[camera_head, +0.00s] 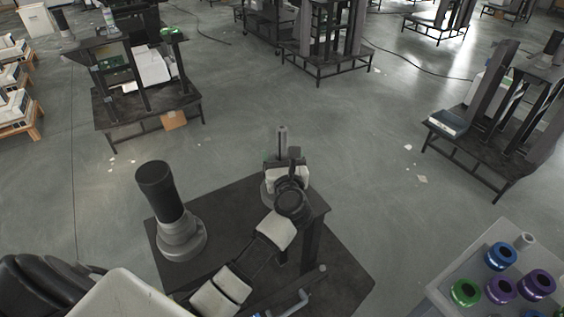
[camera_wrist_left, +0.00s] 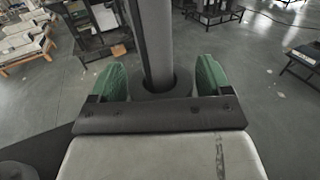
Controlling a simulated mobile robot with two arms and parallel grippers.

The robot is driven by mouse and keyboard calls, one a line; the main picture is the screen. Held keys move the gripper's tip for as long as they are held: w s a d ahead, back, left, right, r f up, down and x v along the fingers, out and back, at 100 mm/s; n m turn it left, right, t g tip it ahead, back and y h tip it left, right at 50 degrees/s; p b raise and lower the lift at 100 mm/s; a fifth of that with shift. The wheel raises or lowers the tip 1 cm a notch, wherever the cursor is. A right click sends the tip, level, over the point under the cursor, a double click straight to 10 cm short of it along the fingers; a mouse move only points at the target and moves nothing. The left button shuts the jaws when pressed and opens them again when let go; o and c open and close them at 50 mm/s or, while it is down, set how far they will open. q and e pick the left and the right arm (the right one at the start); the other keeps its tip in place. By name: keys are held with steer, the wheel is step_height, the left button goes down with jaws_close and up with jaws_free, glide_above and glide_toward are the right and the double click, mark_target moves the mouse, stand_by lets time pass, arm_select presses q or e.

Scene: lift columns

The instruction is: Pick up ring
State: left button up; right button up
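My left gripper (camera_head: 284,168) is at the far corner of the dark table, beside a thin grey post (camera_head: 282,140). In the left wrist view its green fingers (camera_wrist_left: 160,78) stand wide apart on either side of the grey post (camera_wrist_left: 155,40). A dark grey ring-like collar (camera_wrist_left: 160,85) sits around the post between the fingers; whether they touch it is unclear. Several coloured rings stand on a grey table at the lower right: blue (camera_head: 501,256), purple (camera_head: 537,283) and green (camera_head: 465,292). My right gripper is not in view.
A black column on a stepped grey base (camera_head: 180,238) stands on the dark table (camera_head: 225,200), left of my left arm. A blue-grey bent pipe (camera_head: 292,305) lies at the bottom. Dark racks (camera_head: 150,100) stand farther off, with open floor (camera_head: 330,130) between.

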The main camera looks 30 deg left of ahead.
arm_select(q)
steer(key=c, duration=0.9)
steer(key=shift+o, duration=0.3)
step_height(320, 180, up, 18)
steer(key=shift+b, duration=0.35)
